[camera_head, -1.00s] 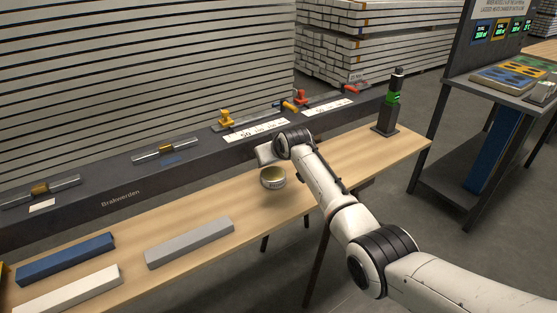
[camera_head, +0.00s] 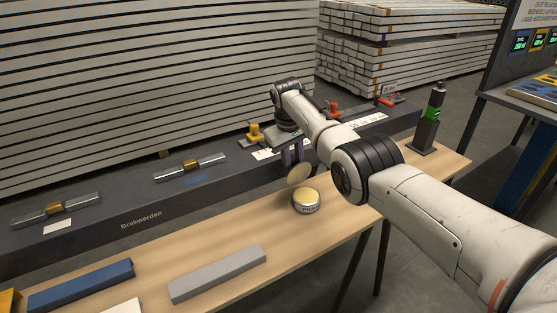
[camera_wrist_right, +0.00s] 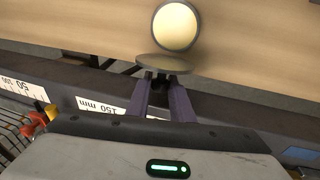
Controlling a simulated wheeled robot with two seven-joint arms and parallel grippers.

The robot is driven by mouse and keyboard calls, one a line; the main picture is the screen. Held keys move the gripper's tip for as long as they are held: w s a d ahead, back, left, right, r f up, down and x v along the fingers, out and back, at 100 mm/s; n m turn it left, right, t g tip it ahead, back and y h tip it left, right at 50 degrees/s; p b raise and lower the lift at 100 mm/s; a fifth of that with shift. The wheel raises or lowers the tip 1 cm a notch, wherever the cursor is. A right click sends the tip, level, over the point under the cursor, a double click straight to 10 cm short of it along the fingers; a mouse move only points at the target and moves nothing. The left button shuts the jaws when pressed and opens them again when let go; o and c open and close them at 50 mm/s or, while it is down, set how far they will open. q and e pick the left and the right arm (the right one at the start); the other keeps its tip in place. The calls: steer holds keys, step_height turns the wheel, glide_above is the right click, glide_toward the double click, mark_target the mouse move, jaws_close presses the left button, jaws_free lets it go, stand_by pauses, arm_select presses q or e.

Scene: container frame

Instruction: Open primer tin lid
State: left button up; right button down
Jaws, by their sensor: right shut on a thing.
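The primer tin (camera_head: 306,206) stands upright on the wooden bench top, its round pale-yellow top facing up. The round lid (camera_head: 298,175) is off the tin, tilted, just behind and above it. My right gripper (camera_head: 294,163) is shut on the lid's edge from above. In the right wrist view the lid (camera_wrist_right: 164,64) shows nearly edge-on at the fingertips (camera_wrist_right: 162,82), with the tin's pale round top (camera_wrist_right: 177,28) beyond it. Whether the lid still touches the tin's rim is hard to tell. My left gripper is not in view.
Blue (camera_head: 82,286) and grey (camera_head: 218,273) bars lie on the bench (camera_head: 255,234) to the left. A dark beam (camera_head: 110,220) carrying clamps and labels runs behind the bench. A black-and-green post (camera_head: 430,122) stands at the bench's right end. The bench around the tin is clear.

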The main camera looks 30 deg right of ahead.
steer(key=shift+w+f, duration=0.1)
stand_by(0.5)
steer(key=c, duration=1.5)
jaws_free()
steer(key=shift+f, duration=0.1)
steer(key=shift+c, duration=0.2)
steer(key=shift+r, duration=0.2)
